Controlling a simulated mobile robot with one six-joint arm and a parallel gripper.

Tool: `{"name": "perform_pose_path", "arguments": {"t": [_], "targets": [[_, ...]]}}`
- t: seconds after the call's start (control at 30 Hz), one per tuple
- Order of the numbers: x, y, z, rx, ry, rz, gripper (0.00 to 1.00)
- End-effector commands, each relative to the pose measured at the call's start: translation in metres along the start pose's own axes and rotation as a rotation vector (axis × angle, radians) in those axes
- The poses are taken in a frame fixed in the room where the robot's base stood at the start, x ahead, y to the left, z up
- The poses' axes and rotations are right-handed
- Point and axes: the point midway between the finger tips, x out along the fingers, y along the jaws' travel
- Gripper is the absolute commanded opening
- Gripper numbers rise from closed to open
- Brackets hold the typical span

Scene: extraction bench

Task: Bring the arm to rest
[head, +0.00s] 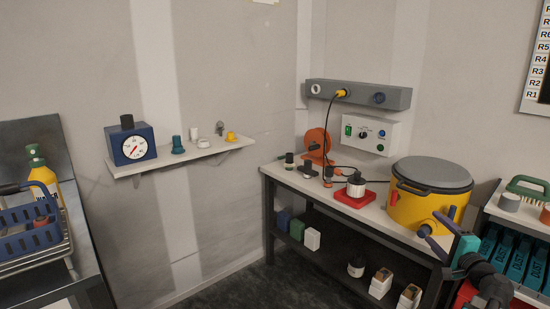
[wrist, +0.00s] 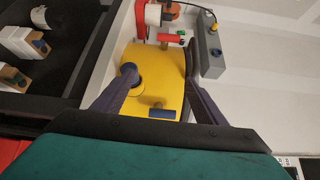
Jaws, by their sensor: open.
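My gripper (head: 431,223) is at the right in the head view, beside the front of a yellow drum (head: 412,209) with a grey lid. Its two dark blue fingers are spread and point towards the drum. Nothing shows between them. In the wrist view my gripper (wrist: 158,70) has its fingers apart over the yellow drum (wrist: 155,88). A dark round part and a blue block show on the drum there. Whether a finger touches the drum I cannot tell. Part of the drum's front is hidden behind my gripper.
The bench (head: 281,173) holds a red scale (head: 354,198) with a white jar. A grey rail (head: 360,95) and a white control box (head: 370,133) hang behind. A rack of teal boxes (head: 510,257) stands at the right. Open floor (head: 225,290) lies left of the bench.

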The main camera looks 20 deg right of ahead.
Motion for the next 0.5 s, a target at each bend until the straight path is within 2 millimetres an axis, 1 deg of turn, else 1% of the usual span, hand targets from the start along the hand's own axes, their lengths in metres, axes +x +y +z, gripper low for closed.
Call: {"name": "perform_pose_path", "arguments": {"t": [0.03, 0.17, 0.2, 0.37, 0.5], "targets": [[0.013, 0.004, 0.018, 0.01, -0.03, 0.011, 0.66], [0.038, 0.02, 0.06, 0.033, -0.097, 0.036, 0.66], [0.046, 0.026, 0.073, 0.039, -0.118, 0.045, 0.66], [0.071, 0.051, 0.127, 0.056, -0.2, 0.092, 0.66], [0.087, 0.077, 0.178, 0.059, -0.274, 0.146, 0.66]]}}
